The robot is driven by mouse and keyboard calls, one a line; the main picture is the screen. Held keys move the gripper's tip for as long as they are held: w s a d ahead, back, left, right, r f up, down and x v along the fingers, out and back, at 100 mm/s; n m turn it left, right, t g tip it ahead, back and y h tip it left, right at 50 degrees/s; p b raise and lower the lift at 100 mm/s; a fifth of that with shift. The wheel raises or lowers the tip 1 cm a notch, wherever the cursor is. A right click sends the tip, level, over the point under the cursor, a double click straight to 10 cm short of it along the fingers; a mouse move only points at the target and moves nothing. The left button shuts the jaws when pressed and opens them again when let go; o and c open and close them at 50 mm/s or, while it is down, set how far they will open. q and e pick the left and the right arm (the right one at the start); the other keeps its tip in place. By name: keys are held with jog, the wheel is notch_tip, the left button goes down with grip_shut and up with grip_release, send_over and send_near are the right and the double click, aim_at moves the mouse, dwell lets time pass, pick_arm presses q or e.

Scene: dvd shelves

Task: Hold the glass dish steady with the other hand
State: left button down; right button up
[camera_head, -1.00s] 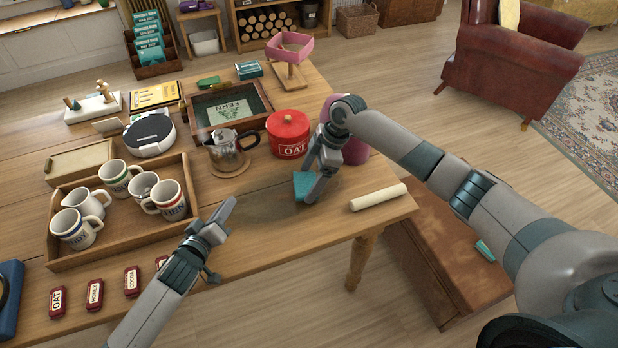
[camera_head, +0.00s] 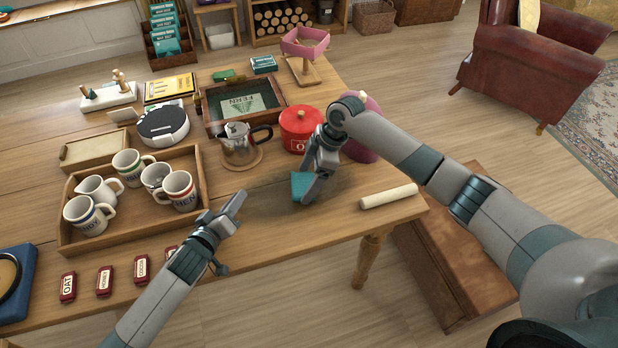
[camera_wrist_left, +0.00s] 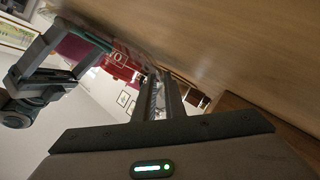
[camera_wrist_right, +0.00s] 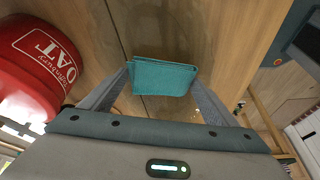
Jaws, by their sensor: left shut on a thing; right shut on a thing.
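My left gripper (camera_head: 238,203) is low over the front of the wooden table, right of the mug tray. Its fingers (camera_wrist_left: 158,92) are close together in the left wrist view, shut on the rim of the clear glass dish. The dish is almost invisible; only a faint pale glint and a soft dark patch on the wood show near the fingers. My right gripper (camera_head: 306,190) is shut on a folded teal cloth (camera_head: 301,184), low over the table to the right. The cloth (camera_wrist_right: 162,77) sits between both fingers in the right wrist view.
The red oat tin (camera_head: 300,133) stands behind my right gripper, beside a purple object (camera_head: 362,140). A wooden tray (camera_head: 208,200) holds several mugs. A pale rolling pin (camera_head: 388,196) lies near the table's right edge.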

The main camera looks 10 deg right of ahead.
aim_at(273, 199)
jog(key=shift+a, duration=0.15)
jog(key=shift+s+a+f, duration=0.1)
jog(key=shift+a, duration=0.85)
jog(key=shift+s+a+f, duration=0.1)
jog(key=shift+a, duration=0.8)
jog(key=shift+s+a+f, duration=0.1)
jog(key=shift+s+a, duration=0.1)
jog(key=shift+a, duration=1.2)
jog(key=shift+s+a+f, duration=0.1)
jog(key=shift+s+a, duration=0.15)
jog(key=shift+a, duration=0.55)
jog(key=shift+s+a, duration=0.1)
jog(key=shift+r, duration=0.45)
jog(key=shift+w+d+r, duration=0.15)
jog(key=shift+w+r, duration=0.05)
jog(key=shift+r, duration=1.15)
jog(key=shift+w+d+r, duration=0.15)
jog(key=shift+r, duration=1.15)
